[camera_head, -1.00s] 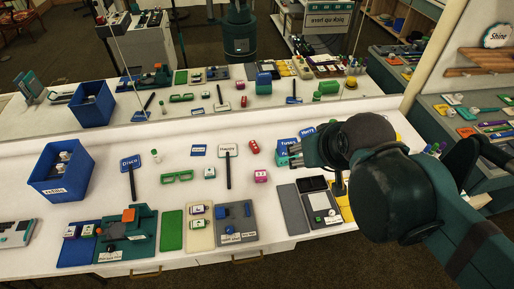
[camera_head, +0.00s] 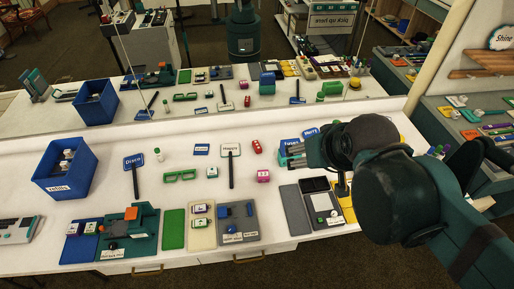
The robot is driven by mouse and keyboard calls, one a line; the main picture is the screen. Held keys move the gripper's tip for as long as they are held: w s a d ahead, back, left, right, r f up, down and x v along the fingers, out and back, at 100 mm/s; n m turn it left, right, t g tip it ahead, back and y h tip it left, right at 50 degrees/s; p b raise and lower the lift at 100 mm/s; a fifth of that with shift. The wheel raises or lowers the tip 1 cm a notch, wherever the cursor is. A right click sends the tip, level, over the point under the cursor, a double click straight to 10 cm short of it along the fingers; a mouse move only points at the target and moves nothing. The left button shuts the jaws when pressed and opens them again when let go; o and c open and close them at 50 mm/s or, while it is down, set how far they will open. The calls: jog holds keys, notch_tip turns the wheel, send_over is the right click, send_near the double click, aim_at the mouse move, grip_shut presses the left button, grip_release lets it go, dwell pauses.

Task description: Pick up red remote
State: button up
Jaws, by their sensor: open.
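A small red object (camera_head: 257,146), probably the red remote, lies on the white counter right of centre, behind a small pink block (camera_head: 263,176). It is too small for its buttons to be made out.
A blue bin (camera_head: 47,180) stands at left. Signs on dark handles (camera_head: 231,171), green glasses (camera_head: 179,176) and several trays (camera_head: 174,228) occupy the counter. A teal stack (camera_head: 292,152) stands near my wrist. A mirror behind repeats the scene.

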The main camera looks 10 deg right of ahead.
jog(key=n+g+b, duration=0.6)
jog(key=n+g, duration=0.1)
jog(key=n, duration=1.3)
send_over(257, 144)
jog(key=f, duration=3.1)
jog(key=shift+s, duration=0.3)
jog(key=shift+w+f+n, duration=0.2)
jog(key=shift+f+n, duration=0.1)
jog(key=shift+f, duration=0.25)
jog(key=shift+f, duration=0.1)
